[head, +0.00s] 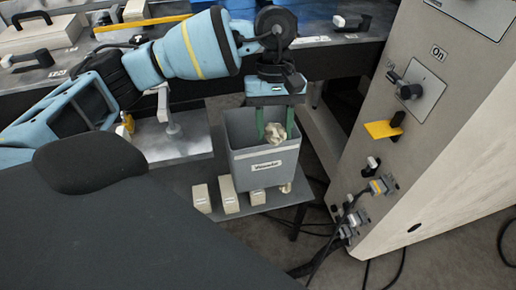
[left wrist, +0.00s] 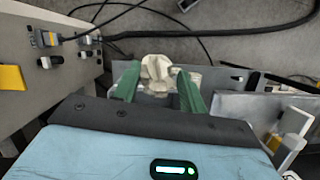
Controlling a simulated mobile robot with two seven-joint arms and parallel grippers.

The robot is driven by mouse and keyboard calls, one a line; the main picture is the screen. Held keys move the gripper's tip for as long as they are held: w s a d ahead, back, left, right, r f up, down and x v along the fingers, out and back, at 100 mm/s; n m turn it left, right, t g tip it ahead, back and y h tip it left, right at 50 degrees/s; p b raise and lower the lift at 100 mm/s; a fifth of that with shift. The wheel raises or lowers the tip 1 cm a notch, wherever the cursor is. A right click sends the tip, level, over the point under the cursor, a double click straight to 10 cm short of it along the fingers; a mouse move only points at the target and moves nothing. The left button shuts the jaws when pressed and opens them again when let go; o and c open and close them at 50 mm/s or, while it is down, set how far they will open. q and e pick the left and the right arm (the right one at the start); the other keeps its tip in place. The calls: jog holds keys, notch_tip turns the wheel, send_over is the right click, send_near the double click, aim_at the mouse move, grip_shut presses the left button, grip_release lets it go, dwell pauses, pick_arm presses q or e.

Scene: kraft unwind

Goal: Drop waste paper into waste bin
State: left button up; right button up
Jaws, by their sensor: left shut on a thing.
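The grey waste bin (head: 262,170) with a white label stands upright on a low dark platform. My left gripper (head: 275,130) points down at the bin's open top, with its green fingers inside the rim outline in the head view. It is shut on a crumpled cream waste paper (head: 277,133), which also shows between the fingers in the left wrist view (left wrist: 156,70). Another small crumpled cream piece (head: 286,188) shows low by the bin's front right corner. The bin's inside is mostly hidden. My right gripper is not in view.
Small beige blocks (head: 229,195) stand in front of the bin on the platform (head: 180,178). A tall beige machine cabinet (head: 400,150) with switches and a yellow handle (head: 383,129) rises to the right. Black cables (head: 322,262) lie on the floor beside it.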

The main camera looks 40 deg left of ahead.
pick_arm(q)
jog(key=w+a+f+n+t+p, duration=0.4)
jog(key=w+a+n, duration=0.5)
jog(key=n, duration=0.7)
jog(key=a, duration=0.3)
jog(key=shift+w+a+h, duration=0.3)
jog(key=shift+w, duration=0.05)
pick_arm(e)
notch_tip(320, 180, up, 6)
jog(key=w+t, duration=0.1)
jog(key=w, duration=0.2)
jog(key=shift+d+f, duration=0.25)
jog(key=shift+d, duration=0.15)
pick_arm(q)
jog(key=shift+f, duration=0.15)
notch_tip(320, 180, down, 6)
jog(key=shift+r+b, duration=0.1)
jog(key=shift+b, duration=0.95)
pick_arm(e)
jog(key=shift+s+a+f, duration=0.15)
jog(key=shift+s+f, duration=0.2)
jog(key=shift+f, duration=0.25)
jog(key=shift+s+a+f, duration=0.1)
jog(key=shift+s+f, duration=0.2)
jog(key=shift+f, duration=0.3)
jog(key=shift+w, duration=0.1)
